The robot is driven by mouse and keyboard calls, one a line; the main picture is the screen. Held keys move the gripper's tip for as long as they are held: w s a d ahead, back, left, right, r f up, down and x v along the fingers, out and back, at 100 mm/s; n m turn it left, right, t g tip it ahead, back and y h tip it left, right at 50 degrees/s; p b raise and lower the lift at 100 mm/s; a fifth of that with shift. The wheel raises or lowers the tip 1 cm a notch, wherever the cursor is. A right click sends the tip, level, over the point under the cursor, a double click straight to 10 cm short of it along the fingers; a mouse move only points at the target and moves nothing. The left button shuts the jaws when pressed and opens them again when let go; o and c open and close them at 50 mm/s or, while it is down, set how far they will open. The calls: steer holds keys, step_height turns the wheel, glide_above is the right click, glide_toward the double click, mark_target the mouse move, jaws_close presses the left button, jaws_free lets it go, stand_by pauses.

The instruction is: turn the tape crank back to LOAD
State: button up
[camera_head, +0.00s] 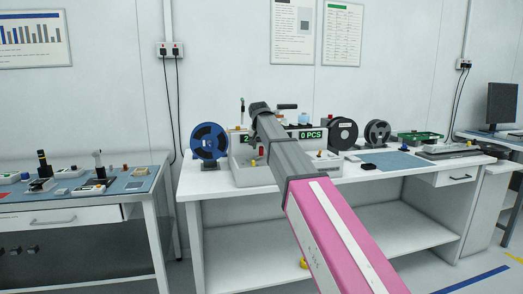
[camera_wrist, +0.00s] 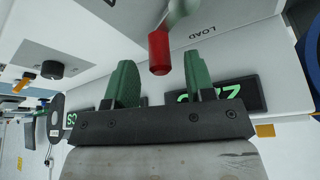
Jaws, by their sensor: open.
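The tape crank shows in the wrist view as a red cylindrical knob (camera_wrist: 158,52) on a pale grey crank arm (camera_wrist: 178,12). The word LOAD (camera_wrist: 201,32) is printed on the white machine face, right of the knob. My gripper (camera_wrist: 159,66) is open, with a green finger on each side. In the picture the knob's end lies between the fingertips, with gaps on both sides; the depth between them is hard to judge.
A blue reel (camera_head: 209,141) stands left of the handler, and dark reels (camera_head: 343,134) stand to its right. A green-lit 0 PCS display (camera_head: 310,134) faces out. A black knob (camera_wrist: 52,69) sits at the wrist view's left. A blue mat (camera_head: 397,162) lies on the bench's right.

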steer(key=shift+x, duration=1.1)
jaws_close()
steer(key=n, duration=0.1)
steer(key=n+y, duration=0.1)
steer(key=n, duration=0.1)
steer(key=shift+w+a, duration=0.35)
steer(key=shift+a, duration=0.05)
steer(key=n, duration=0.1)
steer(key=a+n+y, duration=0.1)
steer(key=shift+w+n, duration=0.2)
steer(key=shift+n, duration=0.1)
steer(key=shift+a+n+g+y, duration=0.35)
steer(key=shift+a+n+y, duration=0.1)
steer(key=shift+n, duration=0.75)
steer(key=shift+a+n+g+y, duration=0.35)
steer(key=shift+a+n+y, duration=0.1)
steer(key=shift+n, duration=0.75)
